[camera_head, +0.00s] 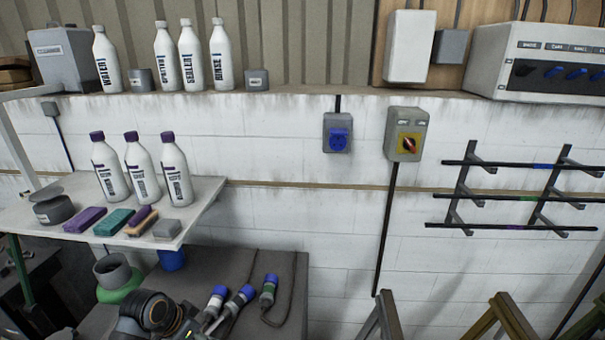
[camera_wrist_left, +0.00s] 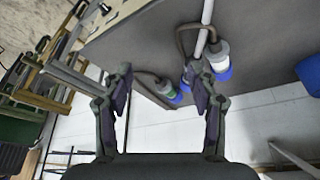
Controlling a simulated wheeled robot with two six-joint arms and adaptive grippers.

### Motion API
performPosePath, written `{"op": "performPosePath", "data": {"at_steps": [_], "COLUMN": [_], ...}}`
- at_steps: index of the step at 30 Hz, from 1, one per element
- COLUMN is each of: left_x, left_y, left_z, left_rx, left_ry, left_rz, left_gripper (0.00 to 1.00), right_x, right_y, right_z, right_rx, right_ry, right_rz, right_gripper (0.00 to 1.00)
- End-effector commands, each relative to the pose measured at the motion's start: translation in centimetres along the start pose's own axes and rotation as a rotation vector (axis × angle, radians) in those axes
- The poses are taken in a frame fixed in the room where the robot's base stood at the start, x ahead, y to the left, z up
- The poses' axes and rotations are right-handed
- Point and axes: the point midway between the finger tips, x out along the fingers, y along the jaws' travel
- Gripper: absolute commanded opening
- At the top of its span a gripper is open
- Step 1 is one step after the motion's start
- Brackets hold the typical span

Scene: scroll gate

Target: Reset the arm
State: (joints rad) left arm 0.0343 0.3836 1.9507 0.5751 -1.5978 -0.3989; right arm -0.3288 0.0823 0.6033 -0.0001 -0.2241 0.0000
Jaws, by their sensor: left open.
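My left arm shows at the bottom of the head view, with a dark ringed joint (camera_head: 157,310). My left gripper (camera_wrist_left: 160,82) fills the lower middle of the left wrist view. Its two dark fingers stand wide apart, with nothing held between them. Blue-and-white plug connectors (camera_wrist_left: 220,62) lie beyond the fingers on a dark grey surface; I cannot tell the exact gap to them. In the head view, connectors (camera_head: 268,290) lie on the dark bench right of my arm. My right gripper is in neither view.
A white shelf (camera_head: 205,205) with bottles, brushes and blocks stands above the dark bench (camera_head: 290,315). A wall rack (camera_head: 510,195), a red-knob switch box (camera_head: 406,135) and a blue socket (camera_head: 338,133) are on the wall. Trestles (camera_head: 500,318) stand at lower right.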

Motion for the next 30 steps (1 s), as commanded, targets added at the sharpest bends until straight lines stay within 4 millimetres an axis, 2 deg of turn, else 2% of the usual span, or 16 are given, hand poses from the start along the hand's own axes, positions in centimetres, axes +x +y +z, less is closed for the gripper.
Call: {"op": "performPosePath", "data": {"at_steps": [4,7,10,17,24,27,28,30], "left_x": [0.5,0.6,0.7,-0.2,-2.5,-3.8,-3.8,-1.2], "left_y": [1.5,2.6,3.9,7.1,9.5,10.2,10.2,9.6], "left_z": [1.4,2.6,3.9,7.7,11.7,13.3,13.7,14.2], "left_rx": [-0.032,-0.063,-0.101,-0.226,-0.380,-0.446,-0.462,-0.458], "left_ry": [-0.015,-0.027,-0.040,-0.068,-0.091,-0.099,-0.102,-0.112], "left_rz": [-0.015,-0.034,-0.055,-0.126,-0.220,-0.263,-0.274,-0.270], "left_gripper": [0.59,0.59,0.59,0.59,0.59,0.59,0.59,0.59], "right_x": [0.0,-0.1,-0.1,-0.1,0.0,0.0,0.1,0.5], "right_y": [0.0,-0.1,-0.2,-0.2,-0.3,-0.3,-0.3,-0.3], "right_z": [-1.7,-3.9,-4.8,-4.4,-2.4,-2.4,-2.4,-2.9], "right_rx": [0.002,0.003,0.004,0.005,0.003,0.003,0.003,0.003], "right_ry": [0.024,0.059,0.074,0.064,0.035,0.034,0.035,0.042], "right_rz": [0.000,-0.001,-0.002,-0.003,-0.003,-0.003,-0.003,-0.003], "right_gripper": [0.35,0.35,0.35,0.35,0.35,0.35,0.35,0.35]}}
